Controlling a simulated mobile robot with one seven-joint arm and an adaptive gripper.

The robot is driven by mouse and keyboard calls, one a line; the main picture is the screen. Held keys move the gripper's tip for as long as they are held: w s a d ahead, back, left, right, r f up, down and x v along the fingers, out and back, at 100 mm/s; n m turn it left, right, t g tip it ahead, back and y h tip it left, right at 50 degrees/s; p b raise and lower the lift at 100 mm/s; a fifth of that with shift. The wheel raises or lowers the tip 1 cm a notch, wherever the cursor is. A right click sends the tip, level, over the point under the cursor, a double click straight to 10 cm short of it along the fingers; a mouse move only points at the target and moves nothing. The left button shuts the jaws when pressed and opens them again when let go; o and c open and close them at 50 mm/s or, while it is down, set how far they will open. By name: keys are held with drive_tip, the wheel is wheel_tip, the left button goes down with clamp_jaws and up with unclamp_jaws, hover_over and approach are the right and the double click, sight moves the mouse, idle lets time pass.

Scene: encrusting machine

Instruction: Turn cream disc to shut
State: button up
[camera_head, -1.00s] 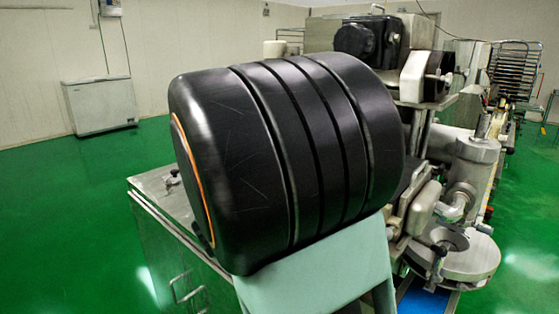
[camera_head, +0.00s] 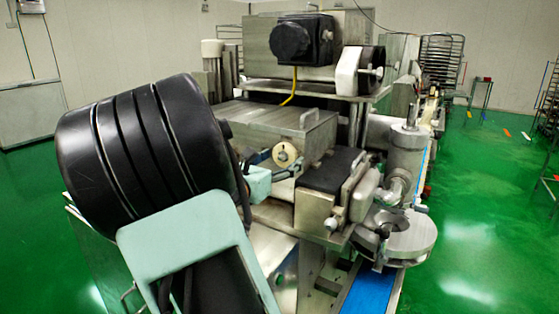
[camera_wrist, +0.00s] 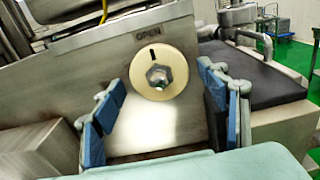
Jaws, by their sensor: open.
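The cream disc (camera_wrist: 178,80) is a round knob with a metal hex nut at its centre. It is mounted on a steel panel (camera_wrist: 110,75) of the machine. A dark mark on its upper edge points up, towards the engraved word OPEN. The disc also shows in the head view (camera_head: 285,154). My gripper (camera_wrist: 165,120) is open in the wrist view, with blue-padded fingers to the left and right below the disc. Nothing is between the fingers. In the head view my gripper (camera_head: 268,172) is close to the disc and partly hidden by my arm.
A black-topped block (camera_head: 330,175) stands right of the disc. A steel cylinder (camera_head: 407,155) with a round plate is farther right, beside a blue conveyor (camera_head: 368,292). A yellow cable (camera_head: 290,93) hangs above the panel. Green floor on the right is mostly clear.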

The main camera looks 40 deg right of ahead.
drive_tip(key=shift+c, duration=0.4)
drive_tip(key=c, duration=1.1)
